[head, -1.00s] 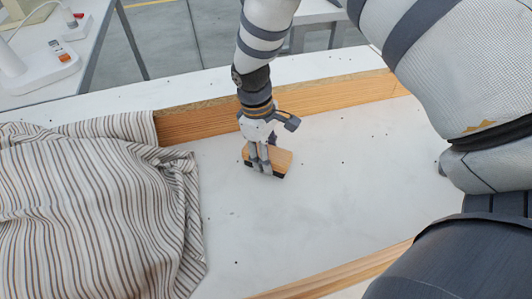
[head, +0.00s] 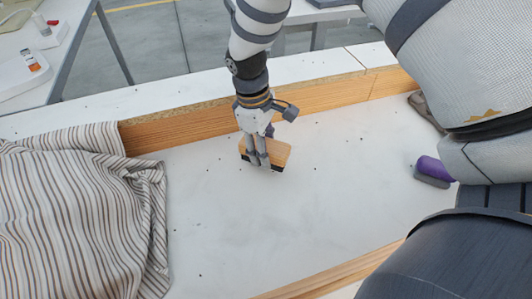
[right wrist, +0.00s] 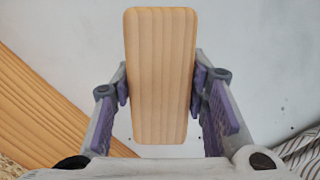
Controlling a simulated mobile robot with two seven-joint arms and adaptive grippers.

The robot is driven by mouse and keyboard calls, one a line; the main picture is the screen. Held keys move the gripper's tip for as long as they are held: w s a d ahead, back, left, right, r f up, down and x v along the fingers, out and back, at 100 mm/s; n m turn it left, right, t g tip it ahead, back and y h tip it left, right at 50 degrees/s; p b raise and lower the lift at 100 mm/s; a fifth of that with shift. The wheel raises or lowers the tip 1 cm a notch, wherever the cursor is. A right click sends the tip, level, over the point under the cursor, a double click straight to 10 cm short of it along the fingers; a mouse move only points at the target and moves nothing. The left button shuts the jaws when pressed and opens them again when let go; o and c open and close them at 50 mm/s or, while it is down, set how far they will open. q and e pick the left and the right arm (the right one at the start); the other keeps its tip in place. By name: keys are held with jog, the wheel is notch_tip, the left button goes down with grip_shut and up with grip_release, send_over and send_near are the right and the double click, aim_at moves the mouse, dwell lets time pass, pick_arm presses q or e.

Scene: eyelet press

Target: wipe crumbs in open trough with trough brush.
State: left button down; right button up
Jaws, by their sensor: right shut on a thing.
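The trough brush (head: 266,151), a wooden block with a dark underside, is in my right gripper (head: 258,162). The right wrist view shows the block (right wrist: 161,75) between the purple-padded fingers (right wrist: 162,98). The brush is at or just above the trough floor; I cannot tell whether it touches. The open trough (head: 310,220) has a pale floor and wooden side walls. Small dark crumbs (head: 316,169) are scattered across its floor, some near the far wall and some nearer the cloth.
A striped cloth (head: 75,215) covers the trough's left end. The wooden far wall (head: 190,124) and near wall (head: 340,272) bound the floor, which is mostly clear between.

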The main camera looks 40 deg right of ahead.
jog(key=shift+r, duration=2.7)
jog(key=shift+a, duration=0.15)
